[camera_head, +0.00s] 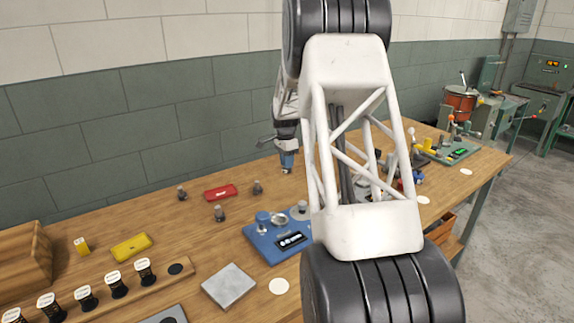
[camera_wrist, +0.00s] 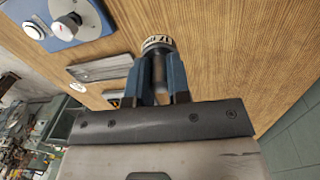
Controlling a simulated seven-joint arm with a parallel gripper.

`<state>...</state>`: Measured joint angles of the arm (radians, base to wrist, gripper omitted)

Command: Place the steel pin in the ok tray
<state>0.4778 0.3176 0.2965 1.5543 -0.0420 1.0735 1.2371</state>
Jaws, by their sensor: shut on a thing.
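My gripper (camera_head: 287,163) is above the back of the wooden table, fingers pointing down. In the wrist view its blue fingers (camera_wrist: 158,80) are shut on a grey steel pin (camera_wrist: 159,72). A dark round end with a white marked band (camera_wrist: 158,43) shows at the fingertips; I cannot tell whether it is part of the pin. No tray has a readable ok marking. A red shallow piece (camera_head: 220,192) lies left of my gripper and a yellow one (camera_head: 131,247) farther left; I cannot tell which, if either, is the ok tray.
A blue device (camera_head: 262,238) with a small display stands in front of my gripper. Several dark pieces with white labelled caps stand in a wooden rack (camera_head: 150,284) at front left. Small dark knobbed pieces (camera_head: 219,213) stand nearby. A grey block (camera_head: 229,286) lies in front. My arm hides mid-right.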

